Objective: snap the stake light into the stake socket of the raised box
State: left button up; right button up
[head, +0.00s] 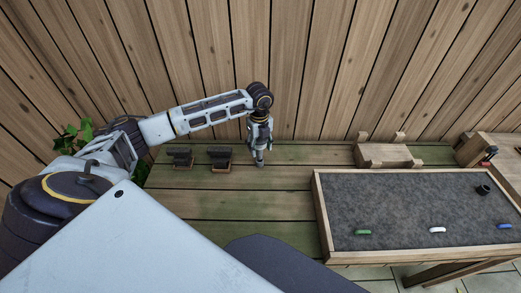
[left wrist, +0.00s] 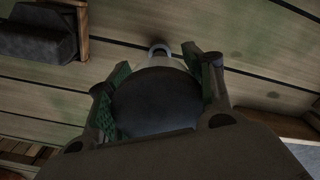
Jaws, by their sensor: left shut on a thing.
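My left gripper (head: 260,150) points down over the green-brown plank bench, left of the raised box (head: 319,215). In the left wrist view its fingers (left wrist: 158,68) are closed around a dark, round-topped thing (left wrist: 155,100), which I take to be the stake light. A small pale ring shows just beyond it. In the head view the light is mostly hidden by the gripper, so I cannot tell whether it touches the bench. The stake socket (head: 483,190) looks like a short black cylinder standing in the dark soil at the box's right. My right gripper is not in view.
Two dark blocks on wooden holders, one (head: 180,158) and another (head: 220,157), stand left of the gripper. A wooden rack (head: 388,155) sits behind the box. Green (head: 363,232), white (head: 437,230) and blue (head: 504,226) pieces lie along its front. A plank wall closes the back.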

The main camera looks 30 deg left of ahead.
pick_arm(q)
jog(key=shift+r+p, duration=0.35)
jog(key=shift+r, duration=0.4)
jog(key=shift+r+p, duration=0.4)
jog(key=shift+r, duration=0.2)
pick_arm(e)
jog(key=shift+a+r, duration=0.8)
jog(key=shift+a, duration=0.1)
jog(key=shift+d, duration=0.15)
